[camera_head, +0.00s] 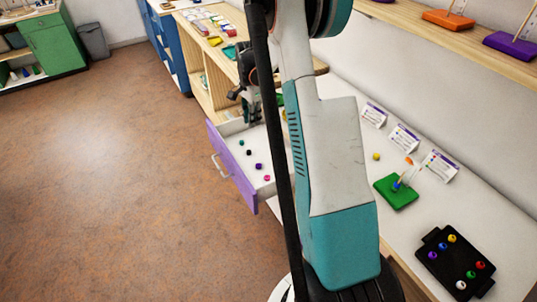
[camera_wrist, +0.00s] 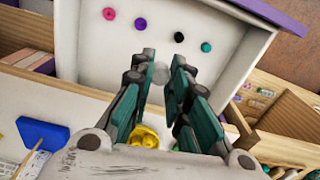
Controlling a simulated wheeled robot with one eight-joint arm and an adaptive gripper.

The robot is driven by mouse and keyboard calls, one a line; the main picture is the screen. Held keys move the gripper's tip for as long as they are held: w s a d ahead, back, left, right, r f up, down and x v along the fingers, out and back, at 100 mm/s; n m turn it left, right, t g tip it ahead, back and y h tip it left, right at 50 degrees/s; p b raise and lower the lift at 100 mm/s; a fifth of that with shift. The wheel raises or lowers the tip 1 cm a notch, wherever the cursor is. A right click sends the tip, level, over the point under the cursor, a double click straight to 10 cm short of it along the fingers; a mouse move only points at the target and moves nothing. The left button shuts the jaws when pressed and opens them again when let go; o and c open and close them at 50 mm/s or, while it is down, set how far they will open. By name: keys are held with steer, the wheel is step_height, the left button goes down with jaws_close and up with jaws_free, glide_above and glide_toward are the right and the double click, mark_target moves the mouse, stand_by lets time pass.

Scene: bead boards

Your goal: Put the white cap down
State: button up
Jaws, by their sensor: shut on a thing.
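My gripper (camera_wrist: 160,80) is shut on the white cap (camera_wrist: 160,73), a pale round piece between the fingertips in the wrist view. The gripper hangs over the open purple-fronted drawer (camera_wrist: 98,58). In the head view, my gripper (camera_head: 253,114) is at the drawer's far end, and the cap cannot be made out there. On the drawer's pale floor lie a pink bead (camera_wrist: 109,13), a purple bead (camera_wrist: 140,24), a black bead (camera_wrist: 179,37) and a teal bead (camera_wrist: 206,46). They lie apart from the cap. I cannot tell how high the cap is above the floor.
A black tray (camera_head: 437,240) with several coloured beads, one white, lies on the white counter at the right. A green board (camera_head: 396,192) stands beyond it, near label cards (camera_head: 404,137). My arm hides part of the counter. A yellow piece (camera_wrist: 146,136) shows below the fingers.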

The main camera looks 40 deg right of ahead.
steer(key=d+m, duration=0.3)
steer(key=d, duration=0.2)
steer(key=b, duration=0.5)
glide_above(265, 155)
step_height(265, 155, down, 15)
steer(key=shift+d+f, duration=0.1)
steer(key=shift+f+b, duration=0.55)
steer(key=shift+f, duration=1.65)
steer(key=shift+f, duration=0.15)
steer(key=o, duration=0.6)
steer(key=shift+o, duration=0.2)
step_height(265, 155, up, 12)
steer(key=p, duration=0.4)
steer(key=shift+r, duration=0.2)
